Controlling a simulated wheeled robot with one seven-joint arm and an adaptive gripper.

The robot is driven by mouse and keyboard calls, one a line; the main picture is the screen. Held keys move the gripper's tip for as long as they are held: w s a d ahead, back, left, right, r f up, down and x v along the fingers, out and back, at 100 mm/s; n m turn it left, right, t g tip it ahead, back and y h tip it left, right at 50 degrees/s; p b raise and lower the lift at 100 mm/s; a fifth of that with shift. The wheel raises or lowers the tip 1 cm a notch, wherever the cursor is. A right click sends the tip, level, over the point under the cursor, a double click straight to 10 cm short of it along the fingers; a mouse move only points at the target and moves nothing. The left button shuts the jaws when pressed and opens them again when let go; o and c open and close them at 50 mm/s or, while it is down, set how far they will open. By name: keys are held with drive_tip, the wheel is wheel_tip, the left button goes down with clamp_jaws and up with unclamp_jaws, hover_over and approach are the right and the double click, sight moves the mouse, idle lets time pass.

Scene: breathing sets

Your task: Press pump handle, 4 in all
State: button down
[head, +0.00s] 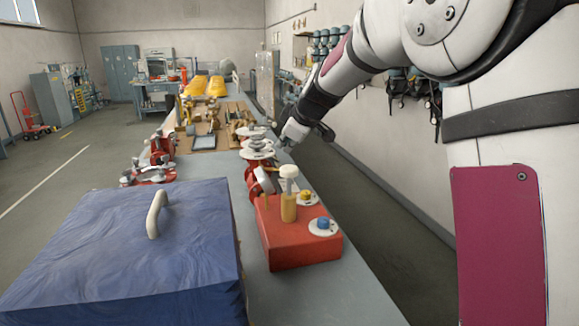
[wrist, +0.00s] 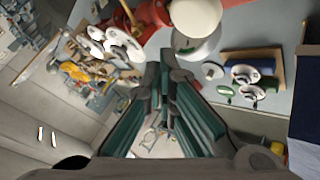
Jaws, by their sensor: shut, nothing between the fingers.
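A red pump box (head: 298,240) stands on the grey bench. A brass plunger with a round cream cap, which looks like the pump handle (head: 289,172), rises from its top. My gripper (head: 287,145) is beyond the box, beside a stack of pale discs (head: 258,147), apart from the cream cap. In the wrist view my gripper (wrist: 165,62) has its dark fingers together with nothing between them. A round cream knob (wrist: 195,14) over a grey disc (wrist: 196,45) is just past the fingertips; I cannot tell whether it is the same cap or whether they touch.
A blue covered case (head: 120,250) with a pale handle fills the bench's near left. Red fittings (head: 160,147) stand behind it. Yellow items (head: 205,86) are at the bench's far end. The wall with hanging gear is to the right. A bare bench strip (head: 300,290) lies in front of the box.

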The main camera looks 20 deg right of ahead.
sight(286, 168)
drive_tip(key=shift+r, duration=1.2)
idle(1.1)
wheel_tip(286, 168, up, 4)
drive_tip(key=shift+f, duration=0.1)
idle(0.4)
drive_tip(key=shift+f+b, duration=1.35)
drive_tip(key=shift+f, duration=3.05)
drive_tip(key=shift+f, duration=0.1)
drive_tip(key=shift+f, duration=0.35)
